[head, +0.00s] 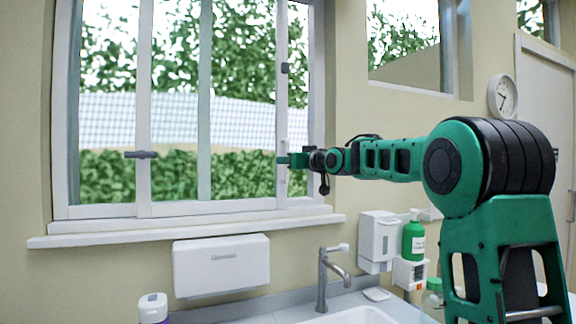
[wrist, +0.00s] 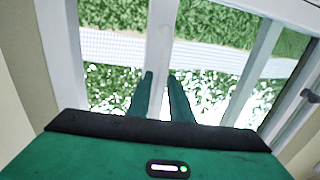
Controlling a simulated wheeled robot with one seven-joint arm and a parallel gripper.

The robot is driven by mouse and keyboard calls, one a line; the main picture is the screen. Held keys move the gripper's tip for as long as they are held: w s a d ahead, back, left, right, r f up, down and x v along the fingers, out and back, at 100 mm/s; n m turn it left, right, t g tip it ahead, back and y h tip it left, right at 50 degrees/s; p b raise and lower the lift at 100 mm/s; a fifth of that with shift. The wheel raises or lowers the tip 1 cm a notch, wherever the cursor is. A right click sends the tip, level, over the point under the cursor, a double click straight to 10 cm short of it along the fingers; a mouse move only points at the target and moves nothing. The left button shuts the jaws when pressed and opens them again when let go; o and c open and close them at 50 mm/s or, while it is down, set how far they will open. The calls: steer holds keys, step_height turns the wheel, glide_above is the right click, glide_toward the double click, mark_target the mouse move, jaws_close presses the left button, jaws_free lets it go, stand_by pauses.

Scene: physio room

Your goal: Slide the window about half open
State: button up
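The window (head: 204,100) has white vertical stiles and clear panes. A dark handle (head: 141,154) sits on its left stile (head: 143,60), and a small dark latch (head: 285,68) is high on its right stile (head: 281,105). My gripper (head: 284,160) is at the right stile, about handle height. In the wrist view my two green fingers (wrist: 160,80) are apart, with a white upright bar (wrist: 161,35) running between or behind them. I see no clear grip on it. Whether the fingertips touch the bar is hard to tell.
Below are the sill (head: 190,228), a white wall box (head: 221,265), a faucet (head: 323,280) and a sink. Soap dispensers (head: 378,240) and a green bottle (head: 414,238) are under my arm. The wall in front of the window is clear above the sill.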

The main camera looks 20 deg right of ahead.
steer(key=shift+r, duration=0.1)
steer(key=s+d, duration=0.2)
steer(key=s, duration=0.8)
steer(key=shift+s, duration=0.2)
steer(key=s+d+f+m+g+h, duration=0.2)
steer(key=s+f+g, duration=0.3)
steer(key=s+f, duration=0.6)
steer(key=s+d+f+m+g+h, duration=0.3)
steer(key=s+f, duration=0.5)
steer(key=f, duration=0.8)
steer(key=s+a+f+m+g+y, duration=0.1)
steer(key=s+f+g, duration=0.4)
steer(key=s, duration=0.9)
steer(key=s+a+f+m+g, duration=0.2)
steer(key=s+f+g, duration=0.2)
steer(key=s+f, duration=0.7)
steer(key=s, duration=0.4)
steer(key=shift+m+g+y, duration=0.3)
steer(key=shift+g+y, duration=0.1)
steer(key=shift+a, duration=0.1)
